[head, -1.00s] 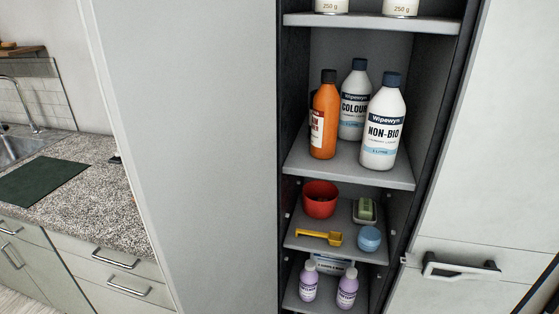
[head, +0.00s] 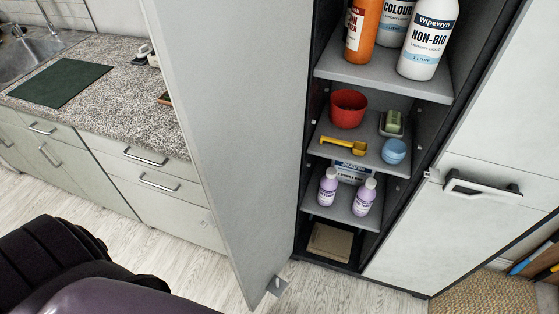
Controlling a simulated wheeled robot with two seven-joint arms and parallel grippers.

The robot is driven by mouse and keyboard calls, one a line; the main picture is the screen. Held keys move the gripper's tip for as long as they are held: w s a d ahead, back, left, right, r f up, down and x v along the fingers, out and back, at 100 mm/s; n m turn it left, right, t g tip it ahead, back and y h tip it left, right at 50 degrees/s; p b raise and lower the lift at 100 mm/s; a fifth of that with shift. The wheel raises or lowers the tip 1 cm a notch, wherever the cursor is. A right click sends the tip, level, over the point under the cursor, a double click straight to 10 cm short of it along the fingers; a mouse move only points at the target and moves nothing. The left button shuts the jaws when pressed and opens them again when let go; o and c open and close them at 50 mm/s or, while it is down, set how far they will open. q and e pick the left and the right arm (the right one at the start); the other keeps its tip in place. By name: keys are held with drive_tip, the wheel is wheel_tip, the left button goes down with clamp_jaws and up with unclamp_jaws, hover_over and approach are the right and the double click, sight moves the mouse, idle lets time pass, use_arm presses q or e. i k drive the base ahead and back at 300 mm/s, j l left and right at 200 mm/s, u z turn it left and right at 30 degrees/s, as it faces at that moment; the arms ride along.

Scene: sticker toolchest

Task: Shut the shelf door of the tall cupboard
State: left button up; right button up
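The tall cupboard's shelf door (head: 228,130) stands wide open, swung out to the left of the open compartment. Its inner face shows, and its lower corner hangs above the wooden floor. The cupboard shelves (head: 385,78) hold an orange bottle (head: 362,32), white laundry bottles (head: 430,42), a red bowl (head: 348,108), a yellow scoop (head: 343,146), a blue tub (head: 394,151), a green bar on a dish (head: 392,123) and purple-labelled bottles (head: 327,188). Neither gripper is in view. A dark part of my own body shows at the lower left.
A closed neighbouring door with a bar handle (head: 482,190) is right of the shelves. A granite counter (head: 110,112) with drawers, a green mat (head: 62,85) and a sink (head: 28,56) runs along the left. Wooden floor (head: 190,262) is clear in front. A brown mat (head: 485,292) lies at lower right.

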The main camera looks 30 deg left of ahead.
sight(235, 72)
drive_tip(key=j+z, duration=0.25)
drive_tip(key=j, duration=0.3)
drive_tip(key=k+j+z, duration=0.2)
drive_tip(key=j, duration=0.3)
drive_tip(key=j+z, duration=0.25)
drive_tip(key=j, duration=0.25)
drive_tip(key=k+j, duration=0.1)
drive_tip(key=j, duration=0.25)
drive_tip(key=k+j, duration=0.15)
drive_tip(key=j, duration=0.2)
